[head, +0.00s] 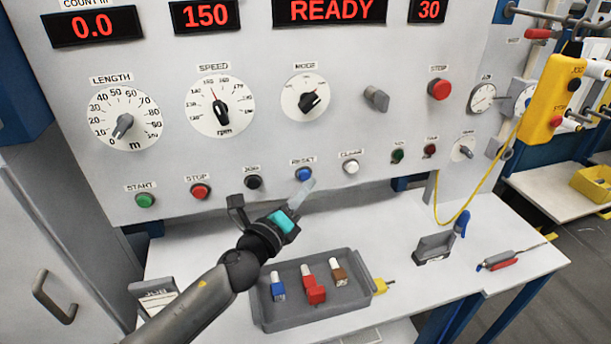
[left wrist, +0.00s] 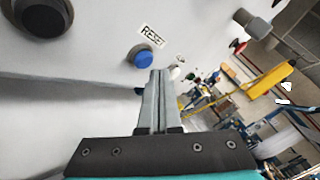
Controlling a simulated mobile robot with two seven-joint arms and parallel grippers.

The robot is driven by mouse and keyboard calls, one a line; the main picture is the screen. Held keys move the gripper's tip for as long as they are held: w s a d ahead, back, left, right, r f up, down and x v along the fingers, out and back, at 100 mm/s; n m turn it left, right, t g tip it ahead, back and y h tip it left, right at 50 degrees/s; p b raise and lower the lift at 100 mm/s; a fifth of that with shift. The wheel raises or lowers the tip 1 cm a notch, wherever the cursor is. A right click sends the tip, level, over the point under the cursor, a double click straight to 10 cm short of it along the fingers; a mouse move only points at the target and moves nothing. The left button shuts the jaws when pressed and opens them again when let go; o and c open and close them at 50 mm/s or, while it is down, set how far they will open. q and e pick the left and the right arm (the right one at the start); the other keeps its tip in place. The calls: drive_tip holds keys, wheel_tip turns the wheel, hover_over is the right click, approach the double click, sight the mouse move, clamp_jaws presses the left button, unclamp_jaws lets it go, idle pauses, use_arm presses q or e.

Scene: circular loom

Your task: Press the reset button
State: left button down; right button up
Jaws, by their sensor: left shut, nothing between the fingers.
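The reset button (head: 304,174) is a blue round button under a RESET label in the lower row of the grey control panel (head: 260,140). It also shows in the left wrist view (left wrist: 141,57), just beyond and slightly left of the fingertips. My left gripper (head: 310,184) is shut and empty, its fingers pointing at the panel just below and right of the blue button in the head view. In the left wrist view the closed fingers (left wrist: 158,76) appear close to the button; I cannot tell whether they touch it. My right gripper is not in view.
A black button (head: 253,182) and a white button (head: 351,167) flank the blue one. A grey tray (head: 315,318) with several small coloured items lies on the white bench (head: 385,245) below. A yellow pendant (head: 552,98) hangs at the right.

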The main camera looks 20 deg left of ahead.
use_arm(q)
drive_tip(key=shift+s+d+p, duration=0.15)
drive_tip(key=shift+s+d, duration=0.55)
drive_tip(key=shift+s, duration=0.35)
drive_tip(key=shift+s+d+p, duration=0.15)
drive_tip(key=shift+s+d, duration=0.55)
drive_tip(key=shift+s, duration=0.3)
drive_tip(key=shift+a, duration=0.1)
